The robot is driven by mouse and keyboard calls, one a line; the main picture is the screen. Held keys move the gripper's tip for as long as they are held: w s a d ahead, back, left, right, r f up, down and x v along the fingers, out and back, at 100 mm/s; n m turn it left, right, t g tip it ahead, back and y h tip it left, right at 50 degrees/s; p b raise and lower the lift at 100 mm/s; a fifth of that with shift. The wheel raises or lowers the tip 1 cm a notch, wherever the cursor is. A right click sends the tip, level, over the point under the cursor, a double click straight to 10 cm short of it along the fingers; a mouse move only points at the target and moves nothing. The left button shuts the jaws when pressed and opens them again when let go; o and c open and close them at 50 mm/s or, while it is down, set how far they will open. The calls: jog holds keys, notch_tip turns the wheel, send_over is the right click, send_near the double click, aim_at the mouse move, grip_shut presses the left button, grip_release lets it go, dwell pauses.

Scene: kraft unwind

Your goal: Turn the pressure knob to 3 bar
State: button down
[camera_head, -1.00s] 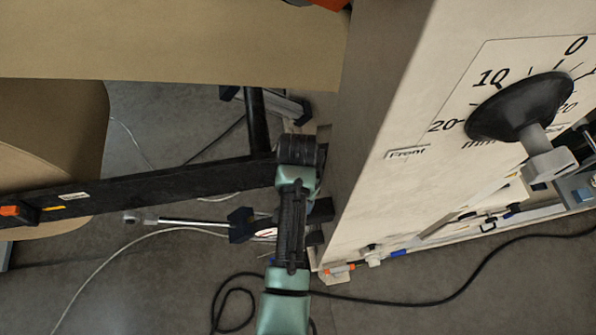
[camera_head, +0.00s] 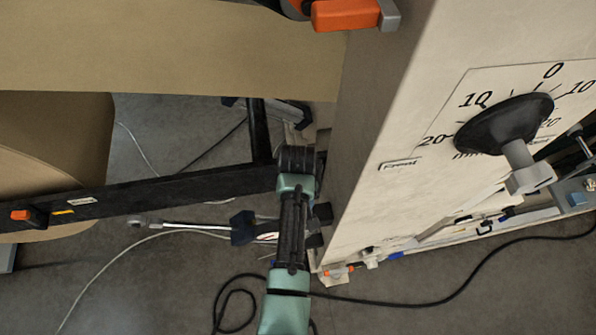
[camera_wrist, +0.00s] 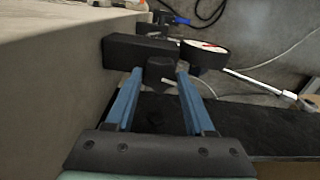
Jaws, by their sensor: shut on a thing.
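In the wrist view my gripper (camera_wrist: 160,73) has its two blue fingers on either side of a small black knob (camera_wrist: 160,69) and is shut on it. The knob sits in front of a black block-shaped body (camera_wrist: 138,52). A round gauge (camera_wrist: 207,50) with a white face and a red needle stands just right of the knob; its reading is too small to tell. In the head view my arm covers the fingers and the knob. Part of the gauge (camera_head: 266,236) shows left of my arm.
A pale cabinet wall (camera_head: 380,205) stands close on the right, bearing a black handwheel (camera_head: 505,124) over a millimetre dial. A black beam (camera_head: 150,192) runs to the left. A large kraft roll (camera_head: 50,150) is at far left. A black cable (camera_head: 440,303) lies on the floor.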

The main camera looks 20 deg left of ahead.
jog(key=shift+w+r+n, duration=0.1)
jog(key=shift+r+n, duration=0.05)
jog(key=shift+n, duration=0.85)
jog(key=c, duration=0.5)
grip_release()
jog(key=shift+c, duration=0.2)
jog(key=shift+o, duration=1.4)
notch_tip(320, 180, up, 13)
